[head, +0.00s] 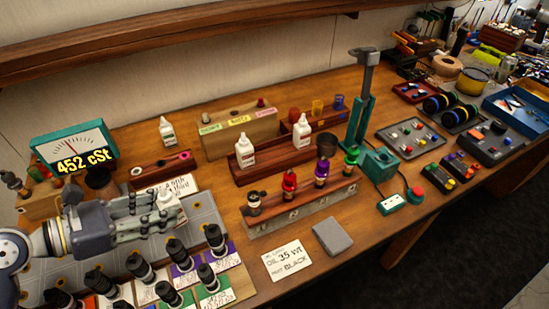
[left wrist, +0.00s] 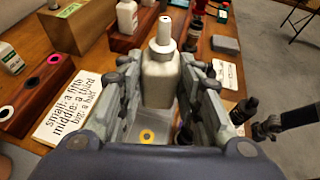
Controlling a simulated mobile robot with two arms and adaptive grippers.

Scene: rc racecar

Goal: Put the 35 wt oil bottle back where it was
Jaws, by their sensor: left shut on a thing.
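My left gripper (head: 150,212) is shut on a white oil bottle (head: 167,200) with a pointed nozzle cap. The left wrist view shows the bottle (left wrist: 161,75) upright between the fingers; its label cannot be read. The gripper is above the grey mat at the front left. A dark red wooden bottle rack (head: 275,155) stands further back and to the right. It holds a white bottle (head: 245,153) near its left end and another white bottle (head: 302,131) further right, with a gap between them.
A lone white bottle (head: 167,131) stands at the back left. A card (head: 288,262) reads oil 35 wt, nut black. A shock stand (head: 300,211) with several coloured caps lies in front of the rack. Several black shocks (head: 182,255) stand at the front left. A gauge (head: 77,150) reads 452 cSt.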

